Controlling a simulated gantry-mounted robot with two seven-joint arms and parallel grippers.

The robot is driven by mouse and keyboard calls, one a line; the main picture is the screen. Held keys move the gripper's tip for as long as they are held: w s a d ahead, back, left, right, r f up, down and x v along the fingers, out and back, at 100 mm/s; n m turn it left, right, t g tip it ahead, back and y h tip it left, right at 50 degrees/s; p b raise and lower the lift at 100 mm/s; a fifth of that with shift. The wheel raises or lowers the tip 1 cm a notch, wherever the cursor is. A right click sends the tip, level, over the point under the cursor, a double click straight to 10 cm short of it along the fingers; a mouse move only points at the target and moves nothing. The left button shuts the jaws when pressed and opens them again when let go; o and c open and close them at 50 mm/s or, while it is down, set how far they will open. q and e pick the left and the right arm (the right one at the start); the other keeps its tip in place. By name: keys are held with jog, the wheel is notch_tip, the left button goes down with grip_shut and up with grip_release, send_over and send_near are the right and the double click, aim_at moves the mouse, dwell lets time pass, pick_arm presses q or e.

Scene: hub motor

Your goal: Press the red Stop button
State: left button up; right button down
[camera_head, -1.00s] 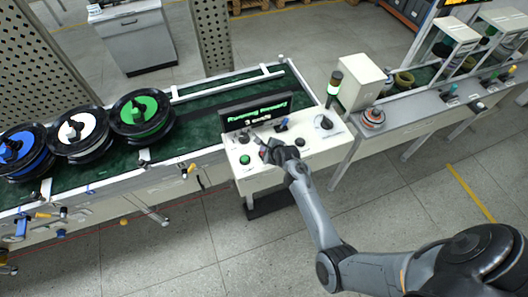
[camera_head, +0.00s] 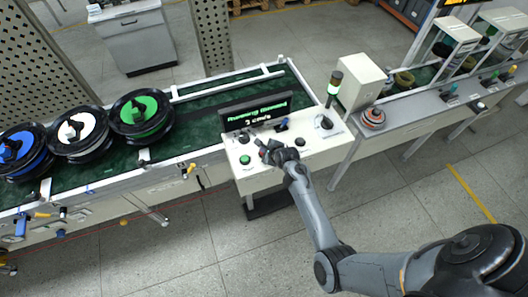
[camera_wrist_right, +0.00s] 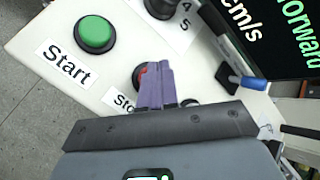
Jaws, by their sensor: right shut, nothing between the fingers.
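The red Stop button (camera_wrist_right: 141,76) shows as a small red part with a dark rim in the right wrist view. The fingers cover most of it. Its "Stop" label (camera_wrist_right: 124,102) is partly hidden. My right gripper (camera_wrist_right: 155,68) is shut and empty, with its purple-grey fingertips over the button's right side. I cannot tell whether they touch it. In the head view my right gripper (camera_head: 267,150) is at the control panel (camera_head: 315,152), reaching in from the right. My left gripper is not in view.
A green Start button (camera_wrist_right: 95,34) is left of the Stop button in the wrist view. A display (camera_head: 256,112) reading "Running Forward" stands behind the panel. A conveyor (camera_head: 205,103) carries blue, white and green spools on the left.

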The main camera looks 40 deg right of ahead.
jog(key=shift+f, duration=0.4)
dwell(0.4)
jog(key=shift+r+p, duration=0.9)
jog(key=shift+r, duration=0.1)
jog(key=shift+r, duration=0.1)
jog(key=shift+r+p, duration=0.95)
jog(key=shift+p, duration=0.1)
notch_tip(320, 180, up, 3)
jog(key=p, duration=0.3)
jog(key=shift+f, duration=0.1)
